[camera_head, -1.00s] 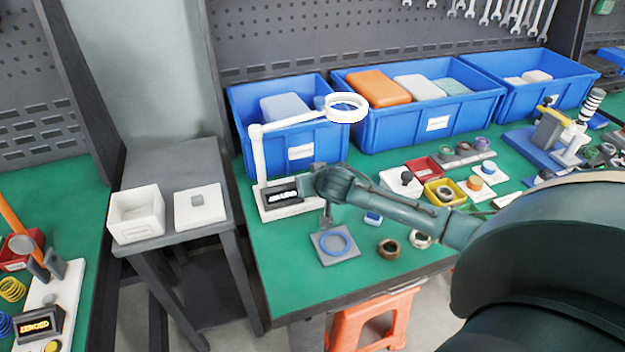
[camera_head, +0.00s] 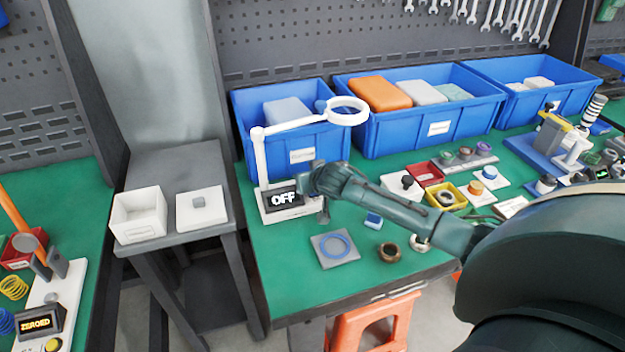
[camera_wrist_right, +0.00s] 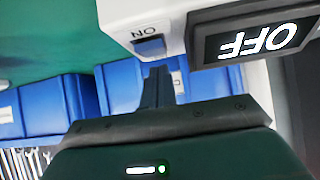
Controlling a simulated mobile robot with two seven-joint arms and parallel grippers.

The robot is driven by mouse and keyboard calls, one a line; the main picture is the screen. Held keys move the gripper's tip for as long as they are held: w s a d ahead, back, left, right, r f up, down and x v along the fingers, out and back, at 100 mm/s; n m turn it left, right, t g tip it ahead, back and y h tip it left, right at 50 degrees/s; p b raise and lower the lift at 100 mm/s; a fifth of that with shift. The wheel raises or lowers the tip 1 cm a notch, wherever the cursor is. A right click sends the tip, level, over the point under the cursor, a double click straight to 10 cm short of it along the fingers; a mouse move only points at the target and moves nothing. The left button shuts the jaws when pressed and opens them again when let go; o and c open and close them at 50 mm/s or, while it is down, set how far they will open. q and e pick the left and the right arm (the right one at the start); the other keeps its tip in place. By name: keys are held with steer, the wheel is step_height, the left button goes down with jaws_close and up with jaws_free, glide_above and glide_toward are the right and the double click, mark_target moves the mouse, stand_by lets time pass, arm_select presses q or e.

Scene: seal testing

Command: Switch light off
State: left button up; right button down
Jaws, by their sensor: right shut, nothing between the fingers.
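The white ring lamp (camera_head: 347,111) stands on the green table, its arm rising from a white base (camera_head: 268,217). The dark display (camera_head: 284,199) on the base reads OFF; in the right wrist view the display (camera_wrist_right: 257,40) reads OFF upside down. Beside it is a blue switch (camera_wrist_right: 150,46) by an upside-down ON label. My right gripper (camera_wrist_right: 158,75) is shut and empty, its fingertips right at the blue switch; I cannot tell whether they touch. In the head view my right gripper (camera_head: 323,212) is at the base's right end, partly behind my wrist. My left gripper is not in view.
Blue bins (camera_head: 300,150) stand behind the lamp. A grey pad with a blue ring (camera_head: 334,245), a brown ring (camera_head: 389,252) and a small blue block (camera_head: 373,220) lie in front and to the right. A grey side stand (camera_head: 180,160) is at left.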

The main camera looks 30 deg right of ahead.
steer(key=r+p, duration=0.2)
steer(key=r, duration=0.1)
steer(key=r+p, duration=0.1)
steer(key=p, duration=0.1)
steer(key=shift+w+d+r, duration=0.15)
steer(key=shift+w+r, duration=0.05)
steer(key=shift+w, duration=0.05)
steer(key=shift+s+a+r, duration=0.2)
steer(key=shift+s+r, duration=0.05)
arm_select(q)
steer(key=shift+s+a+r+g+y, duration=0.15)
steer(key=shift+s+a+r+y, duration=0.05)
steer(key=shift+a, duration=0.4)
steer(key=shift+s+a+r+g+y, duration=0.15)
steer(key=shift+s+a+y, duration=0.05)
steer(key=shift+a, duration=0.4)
arm_select(e)
steer(key=w+r+v, duration=0.1)
steer(key=v, duration=0.7)
steer(key=shift+s+d+r, duration=0.2)
steer(key=shift+s+r, duration=0.05)
steer(key=shift+r, duration=0.25)
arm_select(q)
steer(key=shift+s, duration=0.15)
